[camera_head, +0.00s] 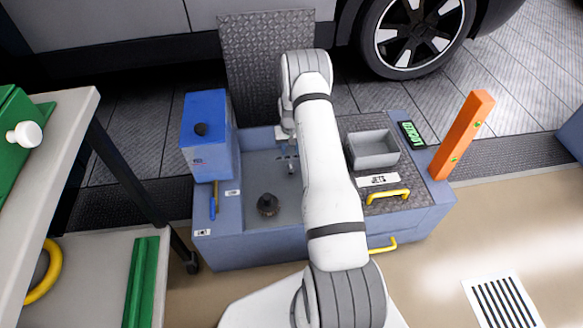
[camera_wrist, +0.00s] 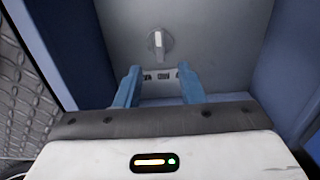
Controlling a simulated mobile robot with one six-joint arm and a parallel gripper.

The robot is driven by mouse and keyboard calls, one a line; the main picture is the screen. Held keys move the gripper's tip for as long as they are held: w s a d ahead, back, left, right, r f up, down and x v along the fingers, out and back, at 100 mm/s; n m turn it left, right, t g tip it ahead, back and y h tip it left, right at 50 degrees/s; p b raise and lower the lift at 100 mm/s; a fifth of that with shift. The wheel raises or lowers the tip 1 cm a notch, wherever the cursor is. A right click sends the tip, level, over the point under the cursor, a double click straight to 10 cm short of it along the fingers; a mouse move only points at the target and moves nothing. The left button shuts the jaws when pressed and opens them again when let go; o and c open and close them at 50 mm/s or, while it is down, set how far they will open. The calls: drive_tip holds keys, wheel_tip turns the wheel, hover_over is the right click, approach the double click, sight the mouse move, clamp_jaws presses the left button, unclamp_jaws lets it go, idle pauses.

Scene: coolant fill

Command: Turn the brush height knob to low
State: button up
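In the wrist view a round grey knob (camera_wrist: 158,44) with a pale, roughly upright pointer bar sits on a grey panel (camera_wrist: 215,50). Small dark markings (camera_wrist: 163,76) lie just below it, too small to read. My gripper (camera_wrist: 158,72) has two blue fingers spread apart with nothing between them. The knob is beyond the fingertips, roughly centred between them, and apart from them. In the head view my gripper (camera_head: 287,135) is over the grey recess of the blue machine (camera_head: 290,248), partly hidden by my arm.
A blue tank (camera_head: 207,160) with a black cap stands left of the recess. A black fitting (camera_head: 268,205) is on the recess floor. A grey bin (camera_head: 374,150), yellow handle (camera_head: 388,195) and orange post (camera_head: 462,135) are on the right. A tread-plate panel (camera_head: 255,60) stands behind.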

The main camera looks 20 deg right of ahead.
sight(291, 164)
wheel_tip(291, 164, down, 8)
drive_tip(key=b, duration=0.2)
drive_tip(key=shift+f+b, duration=0.15)
drive_tip(key=shift+b, duration=0.15)
clamp_jaws()
drive_tip(key=shift+d, duration=0.2)
drive_tip(key=shift+a, duration=0.1)
